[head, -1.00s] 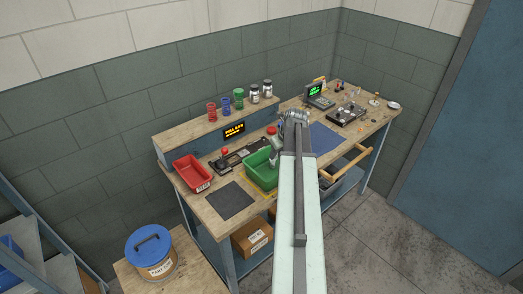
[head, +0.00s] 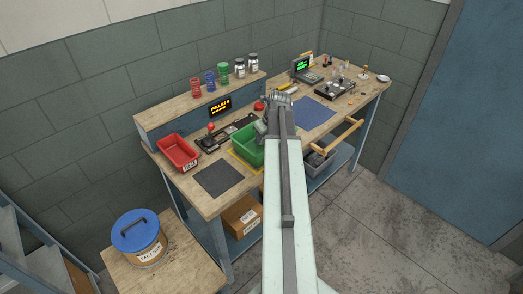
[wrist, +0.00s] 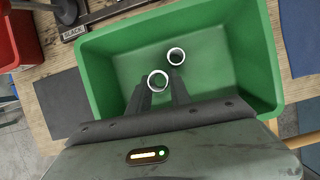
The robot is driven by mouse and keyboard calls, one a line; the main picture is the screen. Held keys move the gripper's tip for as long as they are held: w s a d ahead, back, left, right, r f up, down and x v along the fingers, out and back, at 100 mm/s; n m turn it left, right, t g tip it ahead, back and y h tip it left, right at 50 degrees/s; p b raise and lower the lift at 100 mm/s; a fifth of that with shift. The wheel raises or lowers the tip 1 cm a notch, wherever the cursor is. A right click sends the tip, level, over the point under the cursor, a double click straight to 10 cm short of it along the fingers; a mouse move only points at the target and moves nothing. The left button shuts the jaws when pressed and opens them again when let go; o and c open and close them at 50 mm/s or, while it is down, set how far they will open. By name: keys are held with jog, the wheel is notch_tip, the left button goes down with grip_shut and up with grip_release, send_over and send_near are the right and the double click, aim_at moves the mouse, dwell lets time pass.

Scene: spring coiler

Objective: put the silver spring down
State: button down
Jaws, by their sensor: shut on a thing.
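The silver spring (wrist: 158,72) shows end-on as a bright ring between the fingertips of my gripper (wrist: 159,84) in the wrist view. My gripper is shut on it, over the green bin (wrist: 100,76). A second silver ring (wrist: 176,49) shows just beyond the fingers, apart from the held one, within the bin's outline. How high the held spring is above the bin floor I cannot tell. In the head view my arm hides part of the green bin (head: 244,151), and the held spring cannot be made out.
A red bin (head: 177,151) stands left of the green one, with a dark mat (head: 217,178) in front. A blue mat (head: 311,112) lies to the right. Red (head: 195,88), blue (head: 210,80) and green (head: 223,71) springs stand on the raised shelf. A wooden rail (head: 338,138) juts from the bench front.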

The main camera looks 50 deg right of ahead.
jog(key=shift+f+b, duration=2)
jog(key=shift+b, duration=0.05)
jog(key=c, duration=1.2)
grip_release()
jog(key=shift+r, duration=0.1)
jog(key=p+v, duration=1.1)
jog(key=v, duration=0.1)
jog(key=shift+r+p, duration=0.25)
jog(key=shift+p, duration=0.1)
